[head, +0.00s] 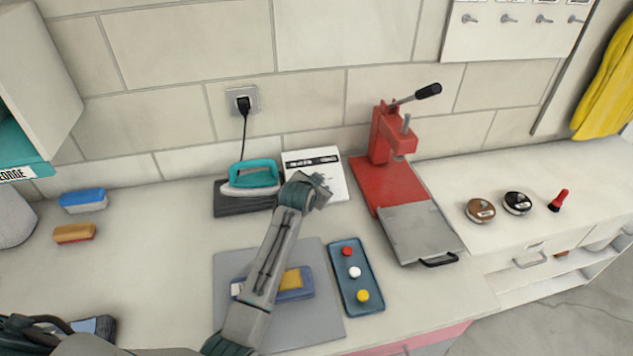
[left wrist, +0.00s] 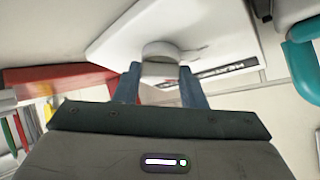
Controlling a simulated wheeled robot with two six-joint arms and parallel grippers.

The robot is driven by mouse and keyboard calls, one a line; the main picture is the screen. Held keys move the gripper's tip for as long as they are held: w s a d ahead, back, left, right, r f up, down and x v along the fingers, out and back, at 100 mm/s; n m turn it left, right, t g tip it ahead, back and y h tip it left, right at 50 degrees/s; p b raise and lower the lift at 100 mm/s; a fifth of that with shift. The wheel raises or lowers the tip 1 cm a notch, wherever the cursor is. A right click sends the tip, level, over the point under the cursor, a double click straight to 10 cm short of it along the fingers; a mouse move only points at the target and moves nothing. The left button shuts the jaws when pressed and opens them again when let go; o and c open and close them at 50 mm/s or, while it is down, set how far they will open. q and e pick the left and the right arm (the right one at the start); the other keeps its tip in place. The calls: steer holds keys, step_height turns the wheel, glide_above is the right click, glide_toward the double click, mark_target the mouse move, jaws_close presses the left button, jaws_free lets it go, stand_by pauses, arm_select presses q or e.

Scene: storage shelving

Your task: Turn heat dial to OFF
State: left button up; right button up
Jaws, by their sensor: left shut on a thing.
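The heat dial (left wrist: 160,50) is a short pale round knob on a white box (left wrist: 105,45) with a black label strip. The white box also shows in the head view (head: 332,190), beside the iron, against the wall. My left gripper (left wrist: 160,82) is shut on the dial, with one blue finger on each side of it. In the head view my left gripper (head: 322,188) is over the near part of the box and hides the dial. The dial's setting cannot be read. My right gripper is not in view.
An iron with a teal handle (head: 252,173) rests on a dark pad left of the box. A red press (head: 385,175) stands close on the right. A blue tray (head: 347,252) with three coloured knobs and a grey mat (head: 325,318) lie in front.

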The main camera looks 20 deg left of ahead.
arm_select(q)
steer(key=shift+d+n+y+b, duration=0.15)
steer(key=shift+n+y+b, duration=0.15)
steer(key=shift+n+y, duration=1.1)
steer(key=shift+n, duration=0.6)
steer(key=o, duration=1)
steer(key=shift+s+d+h, duration=0.1)
steer(key=shift+s+h, duration=0.15)
steer(key=shift+h, duration=0.05)
steer(key=b+v, duration=0.2)
steer(key=v, duration=0.8)
steer(key=shift+s, duration=0.2)
